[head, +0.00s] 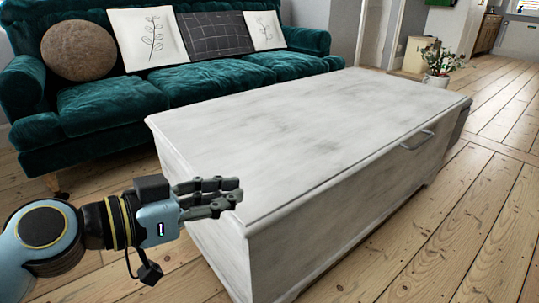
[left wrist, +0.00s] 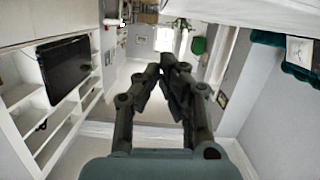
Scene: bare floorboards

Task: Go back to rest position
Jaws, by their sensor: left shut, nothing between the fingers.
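My left gripper (head: 238,193) comes in from the left in the head view, in front of the near left corner of a whitewashed wooden chest (head: 300,130). Its fingers are closed together and hold nothing. In the left wrist view my left gripper (left wrist: 175,62) also shows with its fingertips together. I cannot tell from the picture whether it touches the chest. My right gripper does not show in either view.
A green velvet sofa (head: 110,103) with several cushions stands behind the chest. A potted plant (head: 437,62) is beyond the chest's far right end. Bare floorboards (head: 485,200) lie free at the right. The wrist view shows a television (left wrist: 63,62) and shelves.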

